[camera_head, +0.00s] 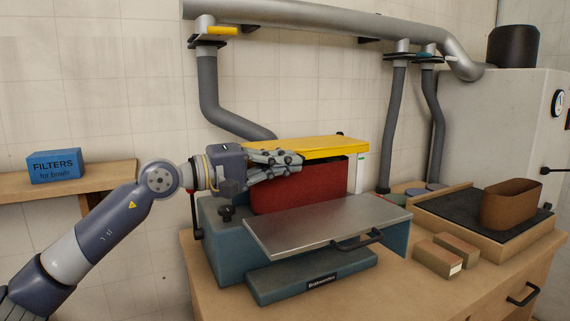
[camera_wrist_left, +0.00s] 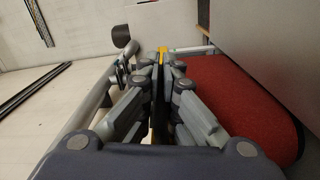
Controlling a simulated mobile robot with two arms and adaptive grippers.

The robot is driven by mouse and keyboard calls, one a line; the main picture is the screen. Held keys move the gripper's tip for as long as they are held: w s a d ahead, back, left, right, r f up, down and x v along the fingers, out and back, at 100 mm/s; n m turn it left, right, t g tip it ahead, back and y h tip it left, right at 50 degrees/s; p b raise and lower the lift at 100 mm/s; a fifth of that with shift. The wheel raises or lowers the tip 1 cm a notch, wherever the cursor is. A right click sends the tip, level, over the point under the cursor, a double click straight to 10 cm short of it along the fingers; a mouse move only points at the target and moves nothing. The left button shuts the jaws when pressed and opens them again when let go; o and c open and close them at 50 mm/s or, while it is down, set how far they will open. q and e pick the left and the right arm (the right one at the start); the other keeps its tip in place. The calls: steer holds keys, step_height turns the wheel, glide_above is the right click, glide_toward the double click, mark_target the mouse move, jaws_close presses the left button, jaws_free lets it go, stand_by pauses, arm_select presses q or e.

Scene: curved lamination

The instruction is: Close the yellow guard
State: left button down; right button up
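The yellow guard (camera_head: 322,146) is a flat panel at the top of the blue-grey sanding machine (camera_head: 220,250). It is roughly level, and the red sanding drum (camera_head: 325,185) below it is exposed at the front. My left gripper (camera_head: 296,160) is at the guard's front left edge, its fingers partly covering that edge. In the left wrist view the fingers (camera_wrist_left: 163,72) are close together, with the thin yellow edge of the guard (camera_wrist_left: 162,53) between them. The red drum (camera_wrist_left: 240,105) is to the right there. My right gripper is not in view.
A metal table plate (camera_head: 325,225) with a handle juts out before the drum. Grey ducts (camera_head: 208,90) hang behind. A blue filters box (camera_head: 54,166) is on a wall shelf at left. Wooden blocks (camera_head: 437,258) and a brown bowl-like form (camera_head: 508,205) are at right.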

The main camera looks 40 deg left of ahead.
arm_select(q)
steer(key=shift+f, duration=0.25)
steer(key=c, duration=1.9)
jaws_free()
steer(key=shift+f, duration=0.1)
steer(key=shift+o, duration=0.3)
steer(key=shift+d+f, duration=0.1)
